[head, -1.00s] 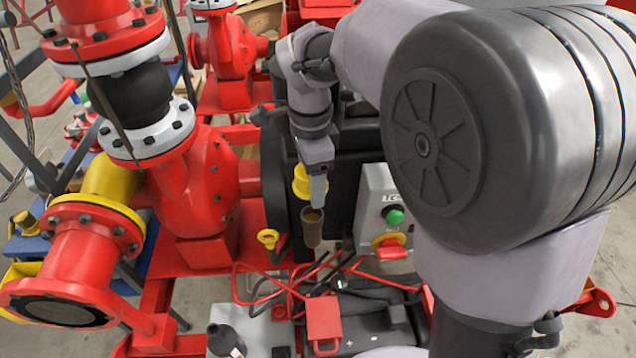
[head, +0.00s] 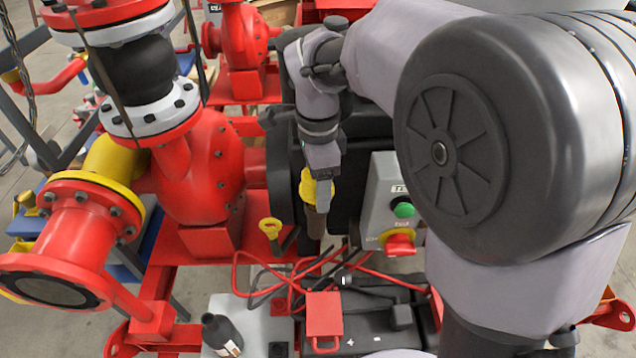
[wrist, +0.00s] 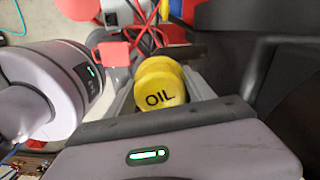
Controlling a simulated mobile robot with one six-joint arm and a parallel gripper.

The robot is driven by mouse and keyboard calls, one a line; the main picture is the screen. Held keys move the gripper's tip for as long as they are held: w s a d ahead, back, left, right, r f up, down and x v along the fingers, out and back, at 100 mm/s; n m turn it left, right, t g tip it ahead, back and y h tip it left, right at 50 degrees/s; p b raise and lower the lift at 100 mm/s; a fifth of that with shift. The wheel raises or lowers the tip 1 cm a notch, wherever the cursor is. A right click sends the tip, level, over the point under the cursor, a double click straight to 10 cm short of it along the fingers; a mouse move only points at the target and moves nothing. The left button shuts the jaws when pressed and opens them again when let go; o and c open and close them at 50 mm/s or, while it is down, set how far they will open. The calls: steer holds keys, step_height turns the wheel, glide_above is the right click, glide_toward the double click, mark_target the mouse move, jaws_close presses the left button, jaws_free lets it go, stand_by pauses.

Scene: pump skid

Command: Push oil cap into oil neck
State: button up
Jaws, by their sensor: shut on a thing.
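My gripper (head: 321,192) is shut on the yellow oil cap (head: 308,185), at the dark pump housing. In the wrist view, the cap (wrist: 162,88) sits between the fingers, and its face marked "OIL" looks toward the camera. The cap's lower end meets or overlaps the neck's top in that view. A finger covers part of the cap, so I cannot tell how deep it sits. I cannot make out the neck in the wrist view.
A grey control box (head: 382,200) with a green button and a red-yellow switch stands close at the right. Red and black cables (head: 290,275) lie below.

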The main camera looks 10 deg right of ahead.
steer(key=shift+f+b, duration=1.35)
steer(key=shift+f, duration=0.4)
stand_by(0.6)
steer(key=o, duration=1.8)
